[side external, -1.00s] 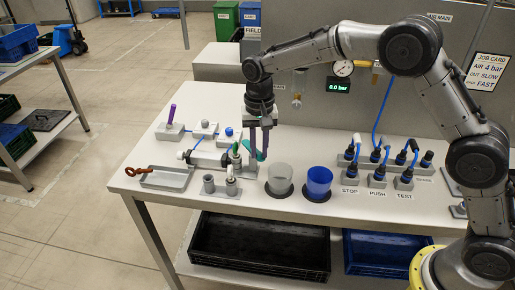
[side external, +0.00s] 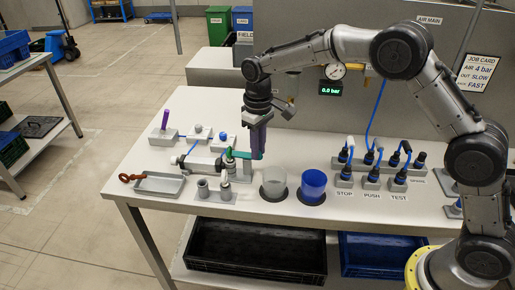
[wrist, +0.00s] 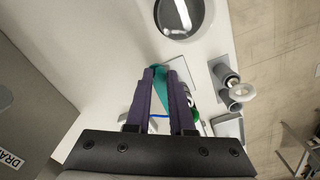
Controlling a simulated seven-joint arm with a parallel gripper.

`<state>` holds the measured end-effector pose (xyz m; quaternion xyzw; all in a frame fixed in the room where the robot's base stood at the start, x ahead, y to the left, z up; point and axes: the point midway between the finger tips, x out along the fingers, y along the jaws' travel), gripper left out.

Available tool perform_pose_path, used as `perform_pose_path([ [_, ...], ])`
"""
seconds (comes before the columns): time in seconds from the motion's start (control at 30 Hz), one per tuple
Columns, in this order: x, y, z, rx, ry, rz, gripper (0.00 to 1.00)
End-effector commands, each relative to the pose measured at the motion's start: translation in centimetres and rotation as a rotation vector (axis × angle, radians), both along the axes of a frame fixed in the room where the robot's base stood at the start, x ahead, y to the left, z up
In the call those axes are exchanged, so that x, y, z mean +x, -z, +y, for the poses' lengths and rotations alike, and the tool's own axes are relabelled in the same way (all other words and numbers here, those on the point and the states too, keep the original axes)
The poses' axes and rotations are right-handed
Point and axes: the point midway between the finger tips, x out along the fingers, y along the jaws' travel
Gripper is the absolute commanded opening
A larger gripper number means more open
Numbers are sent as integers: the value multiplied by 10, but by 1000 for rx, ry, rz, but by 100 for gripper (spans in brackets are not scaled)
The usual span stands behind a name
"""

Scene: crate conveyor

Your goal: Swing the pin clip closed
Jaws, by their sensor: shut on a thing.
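The pin clip is a teal, flat arm (side external: 240,154) at the right end of the white cylinder (side external: 199,164) on the bench. It lies roughly level in the side view, from the cylinder's end across to my fingers. My gripper (side external: 257,153) points down with purple fingers and is shut on the clip's right end. In the wrist view the teal clip (wrist: 178,100) runs between the fingers of my gripper (wrist: 165,72), and its tip shows past them. The fingers hide part of the clip. I cannot tell whether the clip is fully seated.
Grey posts (side external: 214,189) stand in front of the cylinder, and a grey tray (side external: 159,185) lies to the left. Plug sockets (side external: 371,181) with blue hoses are at the right.

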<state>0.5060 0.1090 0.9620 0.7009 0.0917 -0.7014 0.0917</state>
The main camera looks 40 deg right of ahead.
Motion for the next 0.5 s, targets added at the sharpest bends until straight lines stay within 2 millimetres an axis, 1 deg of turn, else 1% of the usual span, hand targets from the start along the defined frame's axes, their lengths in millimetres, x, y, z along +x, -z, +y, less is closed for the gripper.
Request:
perform_pose_path([
  [0.2,2,-2,-1,1,-58,-5,0],
  [0.5,2,-2,-1,1,-74,-5,0],
])
